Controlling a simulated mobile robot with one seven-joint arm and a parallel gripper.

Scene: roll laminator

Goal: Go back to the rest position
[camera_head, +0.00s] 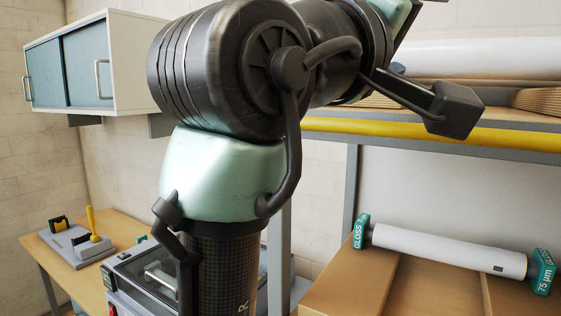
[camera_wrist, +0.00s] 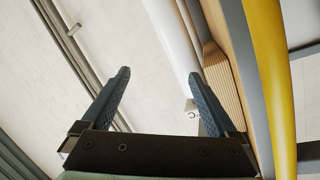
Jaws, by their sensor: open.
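My gripper (camera_wrist: 159,88) shows in the wrist view with its two dark fingers spread apart and nothing between them. Behind the fingers are a pale wall and the shelf edge with a yellow bar (camera_wrist: 268,70). In the head view my arm is raised and fills the middle of the picture. The gripper's fingers are out of that view, past the top edge. The arm hides part of the table and machine behind it.
A shelf with a yellow front bar (camera_head: 400,133) carries a large white roll (camera_head: 480,58). Below, a film roll with green end caps (camera_head: 450,250) lies on cardboard boxes (camera_head: 350,285). A wall cabinet (camera_head: 85,68), a wooden table (camera_head: 125,228) with a grey lever device (camera_head: 80,245) and a partly hidden machine (camera_head: 145,275) stand left.

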